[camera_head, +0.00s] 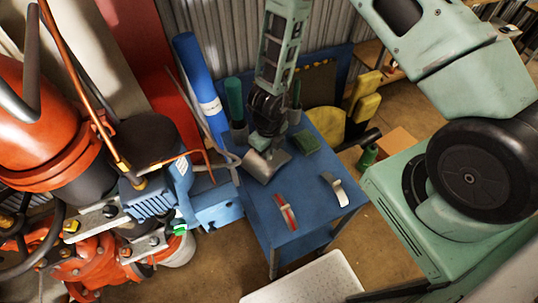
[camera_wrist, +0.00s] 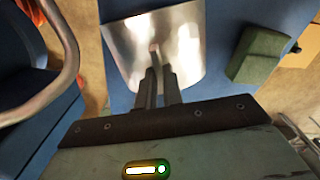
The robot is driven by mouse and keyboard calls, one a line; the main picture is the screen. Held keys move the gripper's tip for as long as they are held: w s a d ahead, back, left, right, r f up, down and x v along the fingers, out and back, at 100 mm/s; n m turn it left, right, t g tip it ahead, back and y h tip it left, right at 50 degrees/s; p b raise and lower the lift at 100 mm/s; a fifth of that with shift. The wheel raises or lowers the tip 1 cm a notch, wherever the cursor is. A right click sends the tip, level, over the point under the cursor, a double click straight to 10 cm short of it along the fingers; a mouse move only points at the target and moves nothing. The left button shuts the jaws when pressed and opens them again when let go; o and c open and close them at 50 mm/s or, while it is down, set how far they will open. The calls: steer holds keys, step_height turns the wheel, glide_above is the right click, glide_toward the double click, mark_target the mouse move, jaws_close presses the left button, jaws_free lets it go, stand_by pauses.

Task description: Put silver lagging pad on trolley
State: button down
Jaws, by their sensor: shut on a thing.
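The silver lagging pad (camera_head: 262,167) is a bent, shiny sheet over the left back part of the blue trolley (camera_head: 254,210). In the wrist view the pad (camera_wrist: 185,45) lies just beyond my fingers, with blue trolley surface (camera_wrist: 215,95) around it. My gripper (camera_head: 264,146) points down at the pad. In the wrist view my gripper (camera_wrist: 157,70) has its fingers close together on a narrow raised part in the middle of the pad. I cannot tell whether the pad touches the trolley top. My wrist hides part of the pad's back edge.
A green block (camera_head: 306,142) lies right of the pad. A red-and-silver piece (camera_head: 286,212) and a pale curved piece (camera_head: 334,188) lie nearer the front. Pots with green items stand behind. Red and blue pump machinery (camera_head: 150,195) crowds the left, with a curved grey handle (camera_wrist: 60,75) close by.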

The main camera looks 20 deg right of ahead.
steer(key=shift+f, duration=0.85)
steer(key=c, duration=1.5)
jaws_free()
steer(key=shift+c, duration=0.2)
